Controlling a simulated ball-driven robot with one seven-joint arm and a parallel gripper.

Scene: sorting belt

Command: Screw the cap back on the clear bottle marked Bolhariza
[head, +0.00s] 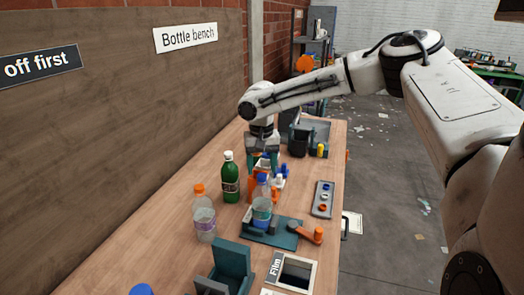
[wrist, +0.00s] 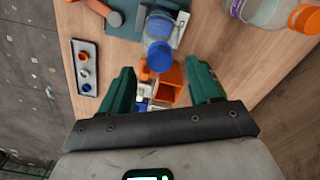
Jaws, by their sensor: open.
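A clear bottle (head: 262,209) with a teal-blue band stands upright in a teal clamp fixture (head: 285,241) on the bench. Its top looks blue, and it also shows in the wrist view (wrist: 158,53); I cannot tell whether that blue is a seated cap. A second clear bottle (head: 204,224) has an orange cap and a purple-edged label. No bottle name is readable, so I cannot tell which is Bolhariza. A grey tray (head: 318,211) holds several loose caps, blue, white and orange. My gripper (wrist: 163,80) is open and empty, behind the clamped bottle in the head view.
A green bottle (head: 230,182) with a white cap stands left of my gripper. An orange bin (wrist: 168,88) with small items lies beneath the fingers. A teal stand (head: 232,262) and a "Film" box (head: 304,262) are at the near end. The wall board borders the bench's left side.

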